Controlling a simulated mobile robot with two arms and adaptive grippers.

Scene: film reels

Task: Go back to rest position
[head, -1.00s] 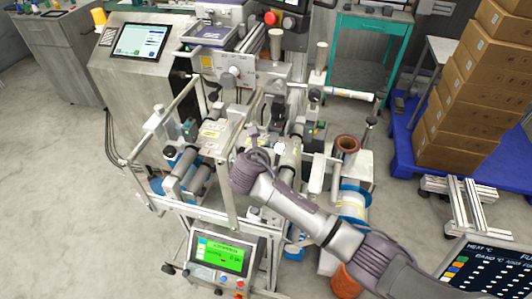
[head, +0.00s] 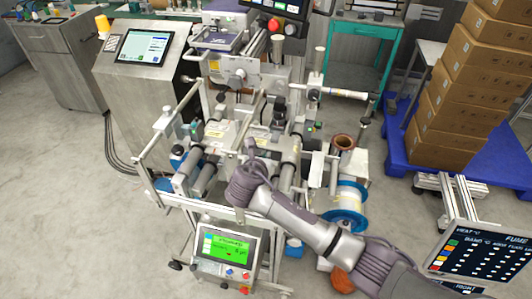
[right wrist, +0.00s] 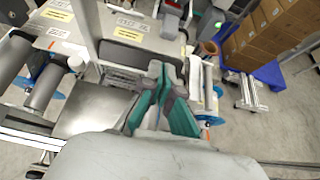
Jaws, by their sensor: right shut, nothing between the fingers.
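My right arm comes in from the lower right in the head view, and its gripper (head: 250,147) is over the front of the film reel machine (head: 232,130). In the right wrist view the two grey and teal fingers of the right gripper (right wrist: 159,80) are together with nothing between them. They point toward the machine's plates and rollers. The exact gap between fingertips and machine cannot be told. My left gripper is in neither view.
A green-lit control panel (head: 224,249) stands in front of the machine. A copper-coloured reel (head: 343,143) and a blue-rimmed spool (head: 345,215) are on its right. Stacked cartons (head: 465,95) stand on a blue pallet (head: 445,158). Open floor (head: 75,195) lies at the left.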

